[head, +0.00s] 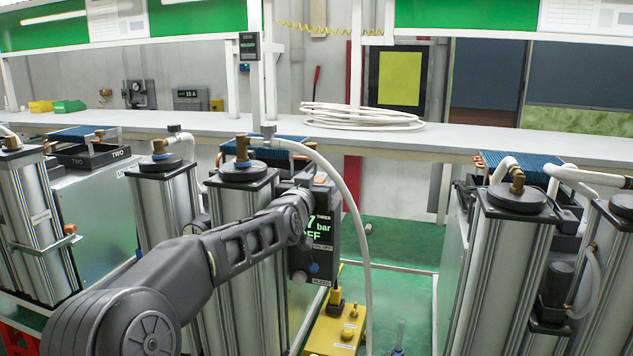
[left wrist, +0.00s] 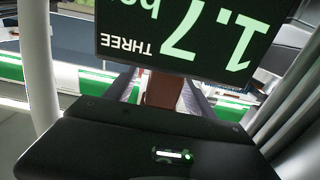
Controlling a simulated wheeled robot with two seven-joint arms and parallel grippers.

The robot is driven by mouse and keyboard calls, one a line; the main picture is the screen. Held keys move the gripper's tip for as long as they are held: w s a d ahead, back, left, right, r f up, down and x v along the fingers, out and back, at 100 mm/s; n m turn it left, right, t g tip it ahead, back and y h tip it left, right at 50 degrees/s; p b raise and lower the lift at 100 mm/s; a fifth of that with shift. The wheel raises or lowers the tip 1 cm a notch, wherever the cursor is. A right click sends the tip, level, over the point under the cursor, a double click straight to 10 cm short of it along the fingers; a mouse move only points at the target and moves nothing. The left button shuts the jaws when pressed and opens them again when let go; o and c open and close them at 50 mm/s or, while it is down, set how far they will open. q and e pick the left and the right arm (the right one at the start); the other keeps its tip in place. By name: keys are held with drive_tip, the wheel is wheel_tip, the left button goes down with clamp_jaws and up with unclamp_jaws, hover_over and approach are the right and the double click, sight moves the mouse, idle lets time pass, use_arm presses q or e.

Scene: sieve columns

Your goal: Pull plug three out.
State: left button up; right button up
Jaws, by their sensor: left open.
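A black plug (head: 335,296) stands in a yellow socket block (head: 352,336) low on the floor, below the display box marked THREE (head: 325,236); I cannot read a label on the plug. The display box shows lit green figures and OFF in the head view; its screen also fills the top of the left wrist view (left wrist: 185,30), upside down, reading 1.7. My left gripper (head: 303,184) is beside the top of this box, well above the plug, and partly hidden by my own wrist. It is open, with its fingers (left wrist: 160,94) apart in the left wrist view. My right gripper is not in view.
Tall metal columns (head: 250,275) stand left of the box, and more (head: 500,275) stand at right. A white hose (head: 357,215) arches down just right of the display. A bench (head: 470,140) with coiled hose (head: 360,117) runs behind.

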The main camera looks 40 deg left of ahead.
use_arm(q)
clamp_jaws()
idle(1.1)
